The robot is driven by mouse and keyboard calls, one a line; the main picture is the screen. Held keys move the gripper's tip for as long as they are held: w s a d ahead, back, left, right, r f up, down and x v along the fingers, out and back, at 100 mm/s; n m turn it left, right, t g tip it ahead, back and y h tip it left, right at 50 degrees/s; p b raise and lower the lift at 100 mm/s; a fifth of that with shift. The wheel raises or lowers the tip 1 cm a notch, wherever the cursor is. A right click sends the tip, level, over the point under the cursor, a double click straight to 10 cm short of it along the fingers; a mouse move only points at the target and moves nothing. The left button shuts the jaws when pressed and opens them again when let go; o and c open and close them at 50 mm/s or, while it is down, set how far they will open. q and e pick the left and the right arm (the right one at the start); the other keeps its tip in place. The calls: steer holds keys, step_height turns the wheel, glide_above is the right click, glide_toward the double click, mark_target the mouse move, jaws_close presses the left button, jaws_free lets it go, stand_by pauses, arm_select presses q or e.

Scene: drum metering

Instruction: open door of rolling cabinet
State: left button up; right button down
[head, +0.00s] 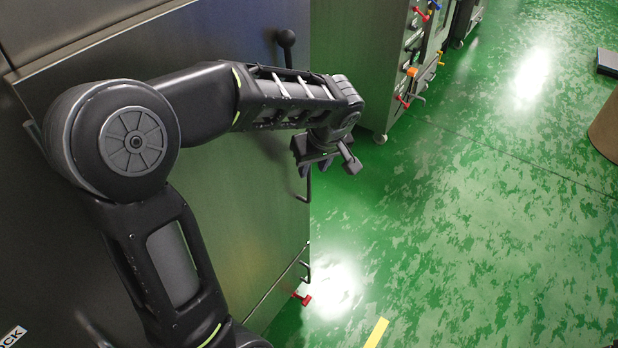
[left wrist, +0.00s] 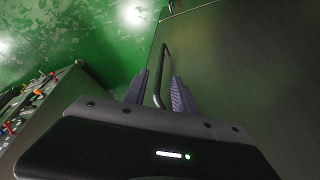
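The rolling cabinet's grey metal door (head: 262,200) fills the left side of the head view, and it looks closed. Its dark bar handle (head: 306,186) is near the door's right edge, partly hidden by my gripper. My left gripper (head: 318,168) is at the handle's upper part. In the left wrist view, the handle (left wrist: 164,62) runs between the two fingers of my left gripper (left wrist: 160,92). The fingers are apart, with gaps on both sides of the bar. My right gripper is in neither view.
Another machine (head: 365,75) with coloured valves stands beyond. The green floor (head: 470,210) to the right is mostly clear.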

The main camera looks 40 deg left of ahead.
mark_target(310, 176)
arm_select(q)
steer(key=x, duration=0.7)
steer(key=shift+f, duration=0.25)
jaws_close()
stand_by(1.1)
